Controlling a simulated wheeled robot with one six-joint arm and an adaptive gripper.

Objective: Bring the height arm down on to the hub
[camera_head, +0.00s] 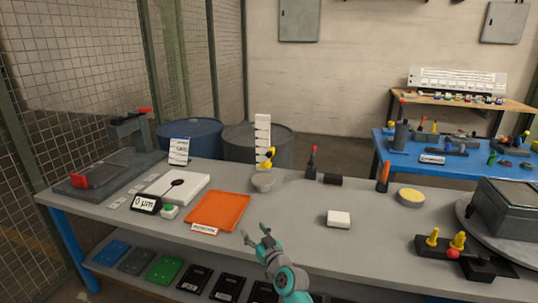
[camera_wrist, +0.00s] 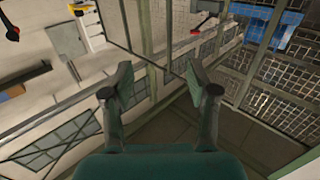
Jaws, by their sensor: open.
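A white block (camera_head: 188,187) stands on the left part of the bench, with a thin black arm with a round end (camera_head: 176,183) over it. This looks like the height arm, but I cannot tell whether it touches anything. A display (camera_head: 146,203) in front of it reads 0 µm. I cannot make out the hub for certain. My gripper (camera_head: 256,236) is open and empty near the bench's front edge, right of the orange mat and apart from the black arm. Its two open fingers (camera_wrist: 158,88) show in the wrist view with nothing between them.
An orange mat (camera_head: 218,211) lies between the white block and my gripper. A grey fixture with a red handle (camera_head: 145,111) stands at the far left. The bench middle is mostly clear.

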